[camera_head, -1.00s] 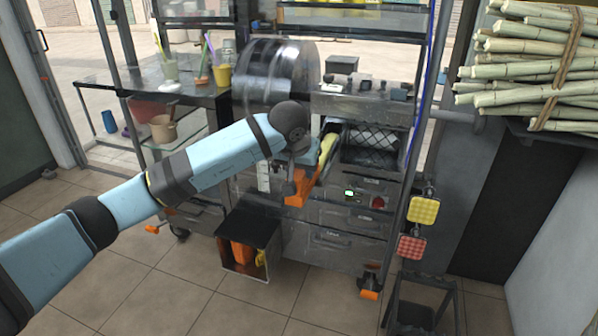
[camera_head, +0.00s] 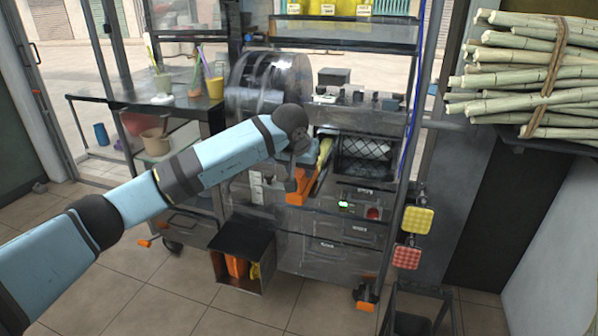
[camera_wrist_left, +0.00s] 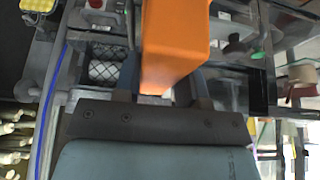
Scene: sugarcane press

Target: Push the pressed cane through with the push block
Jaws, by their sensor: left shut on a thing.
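The orange push block (camera_head: 297,194) is in front of the cane press, below my left wrist. My left gripper (camera_head: 303,176) is shut on it. In the left wrist view the block (camera_wrist_left: 175,45) fills the middle, between the fingers of the left gripper (camera_wrist_left: 162,88). A pale yellow-green piece (camera_head: 325,149), which looks like pressed cane, shows just right of my wrist at the press opening. My arm hides much of that opening, and I cannot tell whether the block touches the cane. My right gripper is not in view.
The press's big metal drum (camera_head: 270,82) stands behind my wrist. A dark mesh-lined bay (camera_head: 365,155) is to the right. An open box (camera_head: 242,258) sits below. A cane bundle (camera_head: 530,70) lies at the upper right.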

